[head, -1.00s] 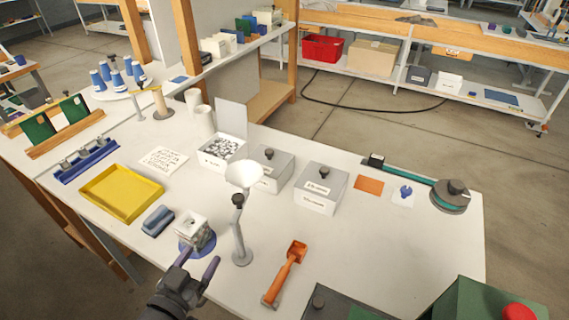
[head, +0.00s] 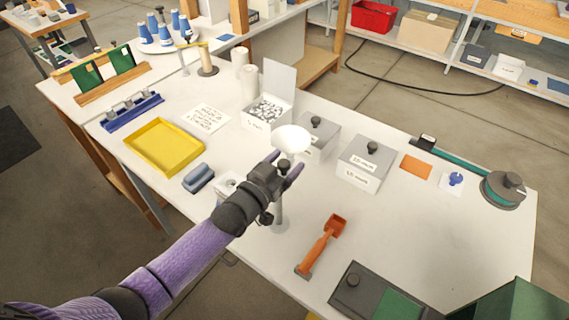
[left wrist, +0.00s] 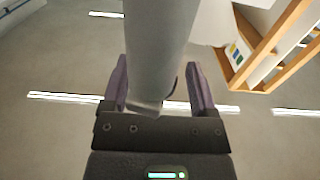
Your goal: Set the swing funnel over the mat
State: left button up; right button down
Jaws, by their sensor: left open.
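The swing funnel's white bowl (head: 291,138) sits at the top of a pale stand (head: 281,211) near the middle of the table. My left gripper (head: 286,165) is open, with its purple fingers just below the bowl and around or beside the stand's upper part. In the left wrist view a pale grey cylinder (left wrist: 160,50) lies between the open fingers (left wrist: 160,90); I cannot tell whether they touch it. A small white block (head: 226,184) is mostly hidden behind my left arm. The mat cannot be told for sure. My right gripper is not in view.
Around stand a yellow tray (head: 165,146), a blue-grey block (head: 198,178), an open white box (head: 267,112), two lidded grey boxes (head: 365,162) and an orange scoop (head: 320,247).

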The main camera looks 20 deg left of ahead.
pick_arm(q)
grip_shut()
dwell(1.4)
